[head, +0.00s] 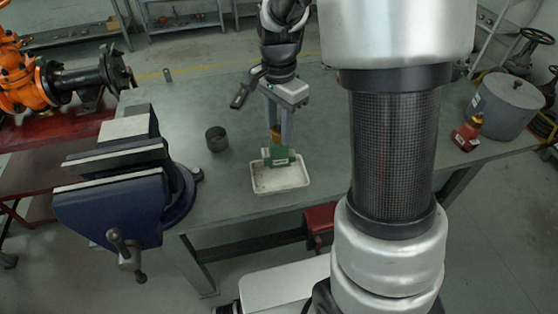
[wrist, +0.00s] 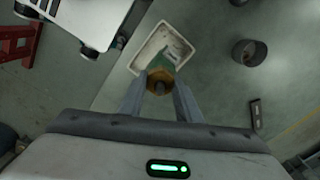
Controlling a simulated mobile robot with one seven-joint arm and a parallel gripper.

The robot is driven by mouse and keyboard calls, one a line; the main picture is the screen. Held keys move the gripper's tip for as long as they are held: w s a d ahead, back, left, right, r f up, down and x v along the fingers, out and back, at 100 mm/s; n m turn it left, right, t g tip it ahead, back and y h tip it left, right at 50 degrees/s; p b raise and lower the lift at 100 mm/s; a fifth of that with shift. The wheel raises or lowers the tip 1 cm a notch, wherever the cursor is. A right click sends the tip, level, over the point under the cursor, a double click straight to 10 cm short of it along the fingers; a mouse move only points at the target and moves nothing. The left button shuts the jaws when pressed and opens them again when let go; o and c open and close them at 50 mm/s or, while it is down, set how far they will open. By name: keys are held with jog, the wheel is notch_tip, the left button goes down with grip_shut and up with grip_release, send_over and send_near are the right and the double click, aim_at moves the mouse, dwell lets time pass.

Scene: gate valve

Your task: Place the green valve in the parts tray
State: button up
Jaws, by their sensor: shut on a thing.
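The green valve (head: 278,156) has a green body and a brass-coloured part on top. In the head view it is over the back part of the white parts tray (head: 280,184). My gripper (head: 279,138) points down and is shut on the valve's brass part. In the wrist view my gripper (wrist: 161,92) holds the brass part (wrist: 160,76), with the green body (wrist: 163,63) beyond it, over the tray (wrist: 178,38). The tray's floor looks scuffed and otherwise empty. I cannot tell whether the valve touches the tray.
A blue vise (head: 120,185) stands at the table's left. A dark open cylinder (head: 216,139) is left of the tray. A red-and-yellow valve (head: 467,133) and a grey lidded pot (head: 505,105) stand at the right. The tray sits near the table's front edge.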

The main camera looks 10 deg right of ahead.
aim_at(279, 146)
jog(key=shift+f+b, duration=0.4)
jog(key=shift+f, duration=2.85)
jog(key=shift+f, duration=0.15)
jog(key=o, duration=1.2)
